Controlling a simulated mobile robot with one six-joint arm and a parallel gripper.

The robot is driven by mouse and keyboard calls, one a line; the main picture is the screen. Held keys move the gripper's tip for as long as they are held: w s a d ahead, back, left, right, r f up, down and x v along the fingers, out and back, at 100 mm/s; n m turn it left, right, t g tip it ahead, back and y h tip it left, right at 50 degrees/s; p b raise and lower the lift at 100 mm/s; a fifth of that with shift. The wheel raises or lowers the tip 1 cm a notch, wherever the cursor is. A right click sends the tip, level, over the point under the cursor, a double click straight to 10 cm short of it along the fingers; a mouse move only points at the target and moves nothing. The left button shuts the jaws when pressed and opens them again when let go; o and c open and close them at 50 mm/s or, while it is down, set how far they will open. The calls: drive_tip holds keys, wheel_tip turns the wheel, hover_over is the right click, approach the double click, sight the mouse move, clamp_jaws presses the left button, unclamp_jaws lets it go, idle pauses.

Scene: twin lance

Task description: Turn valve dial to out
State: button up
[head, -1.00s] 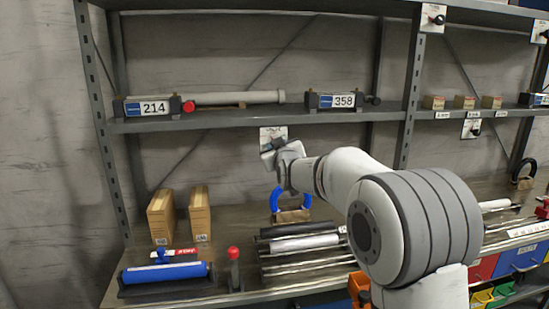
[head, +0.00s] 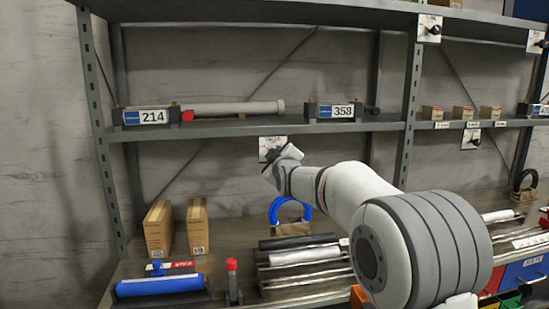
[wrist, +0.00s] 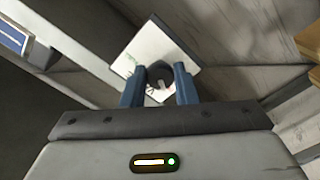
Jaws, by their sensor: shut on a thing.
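The valve dial's white label plate (head: 265,144) is mounted under the shelf edge, below and left of the 358 sign, in the head view. My gripper (head: 280,155) is in front of it and covers most of the dial. In the wrist view the dark round dial (wrist: 160,75) sits between the two blue fingers of my gripper (wrist: 159,85), which are shut on it. The white plate (wrist: 150,50) appears tilted behind it. The print on the plate is too small to read, and I cannot tell which mark the dial points to.
Signs 214 (head: 146,117) and 358 (head: 336,111) stand on the upper shelf, with a grey tube (head: 235,108) between them. Cardboard boxes (head: 159,230), a blue roller (head: 160,286) and a blue ring (head: 290,209) stand below. Other dials (head: 429,29) are at the right.

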drive_tip(key=o, duration=1)
drive_tip(key=b+v, duration=0.1)
drive_tip(key=v, duration=0.6)
drive_tip(key=shift+s+d+r+b, duration=0.1)
drive_tip(key=shift+s+d+b, duration=0.05)
drive_tip(key=shift+s+b, duration=0.2)
